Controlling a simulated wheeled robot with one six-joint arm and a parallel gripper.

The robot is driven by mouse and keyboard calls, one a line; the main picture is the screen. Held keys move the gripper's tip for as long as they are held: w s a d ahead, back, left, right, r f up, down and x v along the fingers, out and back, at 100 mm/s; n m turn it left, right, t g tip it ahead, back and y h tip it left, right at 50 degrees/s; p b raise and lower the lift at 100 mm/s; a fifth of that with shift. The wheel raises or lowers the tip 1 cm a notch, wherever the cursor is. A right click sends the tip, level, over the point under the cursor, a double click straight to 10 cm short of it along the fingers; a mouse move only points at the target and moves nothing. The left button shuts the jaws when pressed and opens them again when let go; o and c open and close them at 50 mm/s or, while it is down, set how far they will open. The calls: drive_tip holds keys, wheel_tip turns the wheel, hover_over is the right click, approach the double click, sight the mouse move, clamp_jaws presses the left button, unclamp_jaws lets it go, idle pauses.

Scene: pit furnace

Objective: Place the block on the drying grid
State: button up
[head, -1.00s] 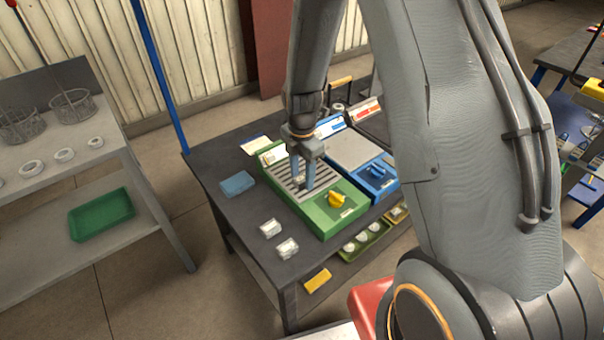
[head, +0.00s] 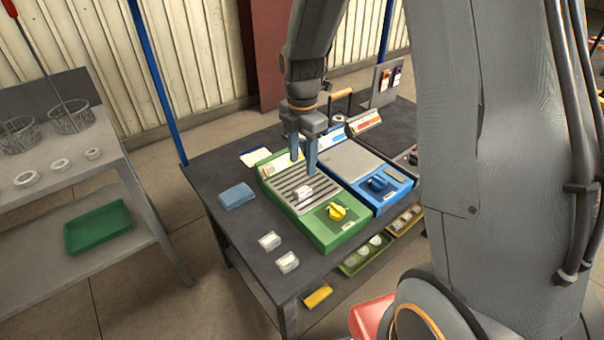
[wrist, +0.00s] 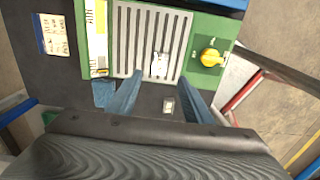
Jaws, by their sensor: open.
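A small silvery-white block (head: 303,194) lies on the slatted grey drying grid (head: 284,187) of the green unit on the table. In the wrist view the block (wrist: 160,65) rests flat across the slats, toward the right side of the grid (wrist: 125,45). My gripper (head: 304,165) is open and empty, with its blue-grey fingers apart above the grid and clear of the block. In the wrist view my gripper (wrist: 160,90) has its two fingers spread, with the block beyond them.
The green unit has a yellow knob (head: 337,211). A blue unit (head: 395,193) stands beside it on the right. Two other pale blocks (head: 270,241) (head: 288,262) and a blue pad (head: 236,196) lie on the dark table (head: 215,177). A shelf with a green tray (head: 97,227) stands at left.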

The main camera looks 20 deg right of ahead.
drive_tip(key=s+d+r+m, duration=0.1)
drive_tip(key=s+r+m, duration=0.1)
drive_tip(key=s+m, duration=0.7)
drive_tip(key=s+d+r+m, duration=0.1)
drive_tip(key=s+m, duration=0.8)
drive_tip(key=m, duration=0.4)
drive_tip(key=shift+r+t, duration=0.3)
drive_tip(key=shift+r, duration=0.1)
idle(1.2)
